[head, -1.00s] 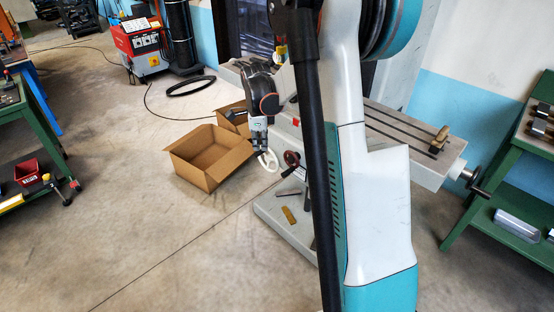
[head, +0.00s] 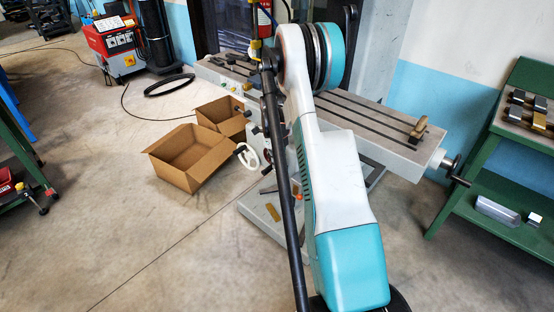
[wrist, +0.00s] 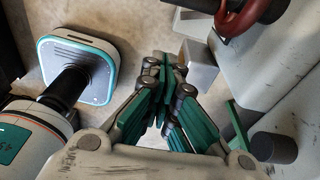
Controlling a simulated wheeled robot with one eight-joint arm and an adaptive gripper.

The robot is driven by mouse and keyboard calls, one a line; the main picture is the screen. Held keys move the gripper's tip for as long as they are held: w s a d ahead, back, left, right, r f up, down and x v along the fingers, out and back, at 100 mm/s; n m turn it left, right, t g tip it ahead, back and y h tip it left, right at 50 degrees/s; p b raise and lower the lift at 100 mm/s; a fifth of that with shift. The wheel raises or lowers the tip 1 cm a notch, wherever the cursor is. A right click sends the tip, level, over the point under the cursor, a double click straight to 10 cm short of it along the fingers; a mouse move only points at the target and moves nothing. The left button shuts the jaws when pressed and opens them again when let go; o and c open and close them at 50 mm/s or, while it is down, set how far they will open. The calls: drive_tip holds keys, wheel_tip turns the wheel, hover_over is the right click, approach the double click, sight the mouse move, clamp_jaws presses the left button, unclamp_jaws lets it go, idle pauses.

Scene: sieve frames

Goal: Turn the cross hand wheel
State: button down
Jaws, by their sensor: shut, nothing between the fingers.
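The milling machine (head: 385,150) carries a white hand wheel (head: 251,164) low on its front, left of my arm in the head view. A darker wheel next to it is mostly hidden behind my arm. In the wrist view, a dark red curved rim (wrist: 243,22) with a black bar across it shows at the top right. I cannot tell which wheel it belongs to. My gripper (wrist: 166,66) is shut and empty, its green-padded fingers together, apart from the red rim and to its left. The head view does not show the gripper.
Two open cardboard boxes (head: 168,176) stand on the floor left of the machine. A grey block (wrist: 198,65) is close beside my fingertips. A green bench (head: 470,200) stands at the right. The floor at front left is clear.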

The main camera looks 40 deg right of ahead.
drive_tip(key=w+f+b, duration=0.2)
drive_tip(key=w+f, duration=0.1)
drive_tip(key=f, duration=0.2)
drive_tip(key=shift+a+b, duration=0.2)
drive_tip(key=shift+b, duration=0.15)
drive_tip(key=shift+d+f, duration=0.1)
